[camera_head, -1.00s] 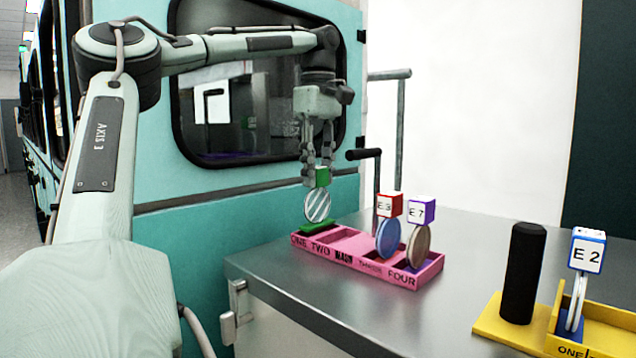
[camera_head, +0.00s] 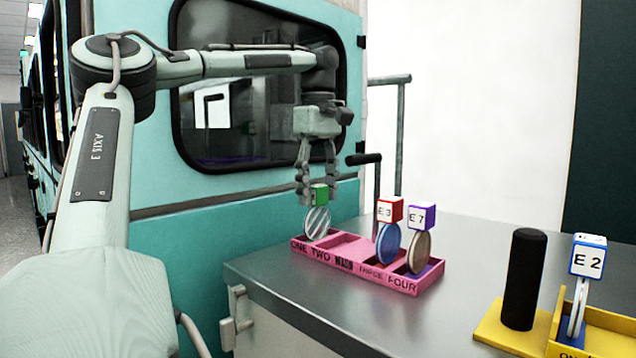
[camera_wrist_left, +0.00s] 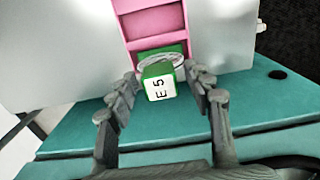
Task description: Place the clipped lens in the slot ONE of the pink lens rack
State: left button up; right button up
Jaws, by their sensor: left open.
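The pink lens rack (camera_head: 345,262) stands on the metal table, its front marked ONE to FOUR from left to right. A striped lens (camera_head: 317,222) with a green clip block (camera_head: 319,194) stands upright in slot ONE at the rack's left end. In the left wrist view the green block (camera_wrist_left: 158,84) reads E 5, and the pink rack (camera_wrist_left: 150,22) lies beyond it. My left gripper (camera_head: 318,192) is open around the green block, its fingers (camera_wrist_left: 160,90) spread apart on both sides with gaps. My right gripper is not in view.
Lenses with a red E 3 block (camera_head: 389,210) and a purple E 7 block (camera_head: 421,216) stand at the rack's right side. A yellow holder (camera_head: 497,322) with a black cylinder (camera_head: 523,278) and a blue E 2 lens (camera_head: 587,256) is at right. The teal cabinet wall (camera_head: 240,225) is close behind.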

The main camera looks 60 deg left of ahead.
pick_arm(q)
notch_tip(320, 180, up, 12)
dwell(0.5)
dwell(0.3)
